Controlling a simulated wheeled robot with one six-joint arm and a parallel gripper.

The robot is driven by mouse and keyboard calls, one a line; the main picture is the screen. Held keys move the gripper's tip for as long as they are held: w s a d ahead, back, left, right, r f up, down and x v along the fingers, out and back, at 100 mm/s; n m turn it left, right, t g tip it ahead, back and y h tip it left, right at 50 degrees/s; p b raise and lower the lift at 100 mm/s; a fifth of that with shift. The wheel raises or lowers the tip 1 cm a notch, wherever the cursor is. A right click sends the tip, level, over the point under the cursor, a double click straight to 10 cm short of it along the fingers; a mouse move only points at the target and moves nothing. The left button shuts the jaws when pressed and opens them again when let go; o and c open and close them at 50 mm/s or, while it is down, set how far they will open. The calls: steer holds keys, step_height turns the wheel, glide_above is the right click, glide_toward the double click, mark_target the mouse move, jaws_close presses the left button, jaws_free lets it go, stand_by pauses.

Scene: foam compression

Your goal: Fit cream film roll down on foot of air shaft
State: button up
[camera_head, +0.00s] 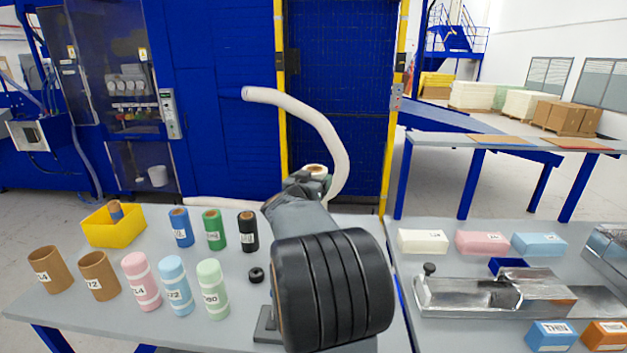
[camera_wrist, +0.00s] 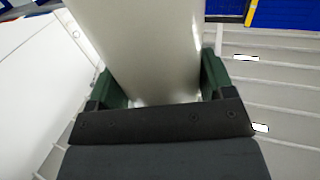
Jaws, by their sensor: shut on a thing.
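The cream film roll (camera_head: 315,168) shows as a small round end with a tan core, just beyond my wrist in the head view. Most of it is hidden behind my arm there. In the wrist view the pale roll (camera_wrist: 147,50) fills the space between the green fingers of my gripper (camera_wrist: 158,95), which are shut on it. In the head view my gripper (camera_head: 326,184) is mostly hidden behind its own wrist, above the back of the table.
Blue, green and black rolls (camera_head: 214,229) stand behind pink, blue and pale green rolls (camera_head: 172,285) on the left table. Brown tubes (camera_head: 50,269) and a yellow bin (camera_head: 113,232) are further left. A small black ring (camera_head: 256,275) lies beside my arm. A white hose (camera_head: 322,124) curves behind.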

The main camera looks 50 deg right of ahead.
steer(key=shift+f+b, duration=0.95)
steer(key=shift+f, duration=0.45)
steer(key=shift+f+b, duration=0.45)
steer(key=shift+f, duration=0.2)
steer(key=shift+f+b, duration=1)
steer(key=shift+f, duration=0.75)
steer(key=shift+f+b, duration=1.45)
steer(key=shift+f, duration=0.3)
steer(key=shift+f+b, duration=0.35)
steer(key=shift+f, duration=0.05)
steer(key=shift+f+b, duration=1.05)
steer(key=shift+f, duration=0.7)
